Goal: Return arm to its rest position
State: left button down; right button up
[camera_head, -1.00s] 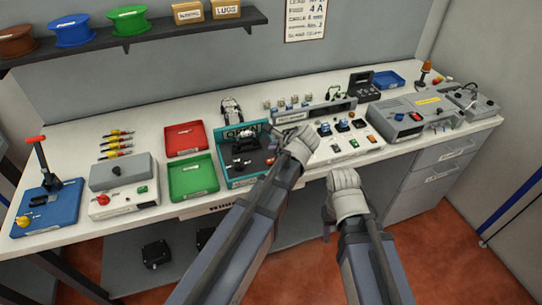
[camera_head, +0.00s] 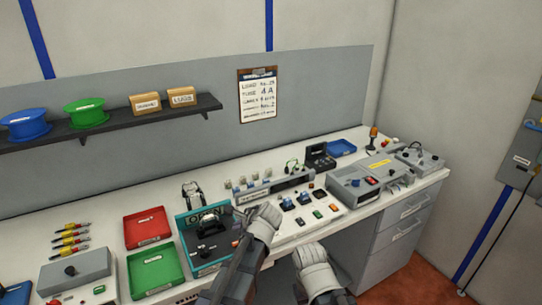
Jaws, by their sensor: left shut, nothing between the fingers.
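My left gripper (camera_head: 243,213) is shut and empty. It is over the bench between the teal fixture (camera_head: 207,238) and the grey-white panel with knobs and switches (camera_head: 305,211), and it hides the panel's left end. The teal fixture holds a black device. My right gripper (camera_head: 303,257) is lower in the picture, at the front edge of the bench, below the panel. Its fingers are foreshortened, so I cannot tell whether they are open or shut. Both arms reach in from the bottom of the picture.
A red tray (camera_head: 147,227) and a green tray (camera_head: 155,268) are left of the fixture. A grey power unit (camera_head: 352,187) stands to the right. A shelf (camera_head: 110,127) with spools and boxes hangs above. A clipboard (camera_head: 257,95) is on the wall. Drawers (camera_head: 405,225) are under the bench's right end.

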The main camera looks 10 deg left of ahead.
pick_arm(q)
jog(key=s+d+f+n+g+h, duration=0.2)
jog(key=s+d+n, duration=0.4)
jog(key=s, duration=0.5)
jog(key=s+d+f+n+g+h, duration=0.3)
jog(key=s+d+n, duration=0.3)
jog(key=s, duration=0.6)
jog(key=shift+f+n+g, duration=0.7)
jog(key=shift+n, duration=0.2)
jog(key=shift+s, duration=0.1)
